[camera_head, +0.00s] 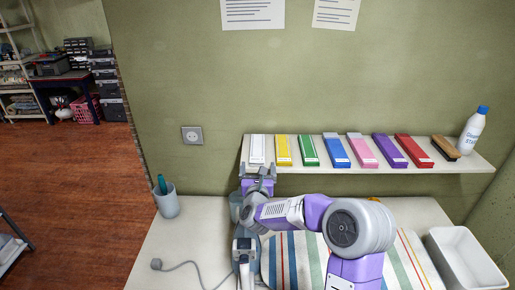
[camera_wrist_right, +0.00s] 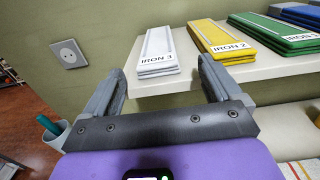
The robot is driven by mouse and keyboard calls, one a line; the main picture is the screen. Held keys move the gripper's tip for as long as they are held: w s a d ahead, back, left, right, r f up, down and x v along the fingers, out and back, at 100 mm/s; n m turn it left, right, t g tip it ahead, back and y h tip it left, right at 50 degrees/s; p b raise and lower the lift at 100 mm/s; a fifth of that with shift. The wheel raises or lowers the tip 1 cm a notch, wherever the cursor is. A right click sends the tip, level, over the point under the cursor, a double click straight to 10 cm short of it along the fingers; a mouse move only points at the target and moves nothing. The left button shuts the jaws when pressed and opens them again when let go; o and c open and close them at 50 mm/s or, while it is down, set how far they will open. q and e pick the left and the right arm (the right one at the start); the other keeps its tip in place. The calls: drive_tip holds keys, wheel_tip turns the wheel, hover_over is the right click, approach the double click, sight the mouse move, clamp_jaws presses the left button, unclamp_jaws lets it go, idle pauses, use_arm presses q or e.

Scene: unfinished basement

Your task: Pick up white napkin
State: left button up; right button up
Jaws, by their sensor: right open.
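The white napkin (camera_head: 257,149) is a flat folded stack at the left end of the wall shelf. In the right wrist view the white napkin (camera_wrist_right: 159,52) carries a label reading "IRON 3". My right gripper (camera_head: 258,172) is at the shelf's front edge, just in front of the white napkin. In the right wrist view my right gripper (camera_wrist_right: 160,72) is open and empty, its fingers spread to either side of the napkin's near end and not closed on it. My left gripper is not in view.
The shelf (camera_head: 320,166) also holds a yellow napkin (camera_head: 283,150) close to the right of the white one, several other coloured napkins, a brush (camera_head: 446,148) and a bottle (camera_head: 473,130). Below are a cup (camera_head: 167,203), a striped cloth (camera_head: 300,258) and a white bin (camera_head: 466,262).

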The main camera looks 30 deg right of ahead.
sight(257, 157)
drive_tip(key=shift+x, duration=0.8)
drive_tip(key=shift+a+p+x, duration=0.2)
drive_tip(key=shift+p+x, duration=0.65)
drive_tip(key=shift+x, duration=1.75)
drive_tip(key=shift+w, duration=0.1)
drive_tip(key=c, duration=1.1)
drive_tip(key=shift+o, duration=0.2)
